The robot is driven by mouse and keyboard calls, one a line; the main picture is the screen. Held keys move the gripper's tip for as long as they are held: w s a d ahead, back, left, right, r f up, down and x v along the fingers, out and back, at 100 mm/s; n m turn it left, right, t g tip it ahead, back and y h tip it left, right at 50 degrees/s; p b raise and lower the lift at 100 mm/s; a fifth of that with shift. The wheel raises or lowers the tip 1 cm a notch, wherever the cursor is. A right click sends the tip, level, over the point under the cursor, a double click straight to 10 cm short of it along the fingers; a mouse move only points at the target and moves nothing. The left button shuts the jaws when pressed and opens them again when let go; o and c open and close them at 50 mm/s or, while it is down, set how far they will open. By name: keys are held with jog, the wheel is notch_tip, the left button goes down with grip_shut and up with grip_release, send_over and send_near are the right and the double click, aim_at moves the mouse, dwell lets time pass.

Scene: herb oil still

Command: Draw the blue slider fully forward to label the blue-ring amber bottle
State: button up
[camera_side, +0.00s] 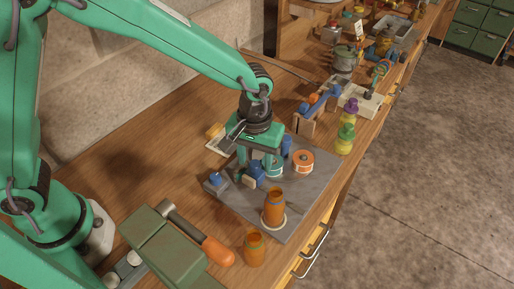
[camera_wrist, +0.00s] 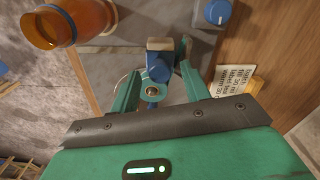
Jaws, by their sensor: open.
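An amber bottle (camera_side: 273,207) stands upright on a pale round seat near the front of the grey plate (camera_side: 237,203). In the wrist view an amber bottle (camera_wrist: 88,18) with a blue ring near its mouth is at the upper left. A blue slider knob (camera_wrist: 158,68) with a pale block at its end is between my fingers; it also shows in the side view (camera_side: 256,170). My gripper (camera_wrist: 156,64) is open, pointing down over the plate (camera_side: 262,160), fingers either side of the knob. Contact with the knob cannot be told.
A second blue knob (camera_side: 216,180) is at the plate's left edge. An orange-topped roll (camera_side: 303,160) stands right of my gripper. Another amber bottle (camera_side: 254,248), an orange-handled tool (camera_side: 217,250) and a green box (camera_side: 163,246) are in front. Yellow and green pieces (camera_side: 345,138) stand at the right bench edge.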

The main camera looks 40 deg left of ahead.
jog(key=shift+f, duration=0.3)
grip_shut()
jog(key=d, duration=1.3)
jog(key=shift+d, duration=0.35)
jog(key=shift+r, duration=0.1)
grip_release()
jog(key=shift+a, duration=0.1)
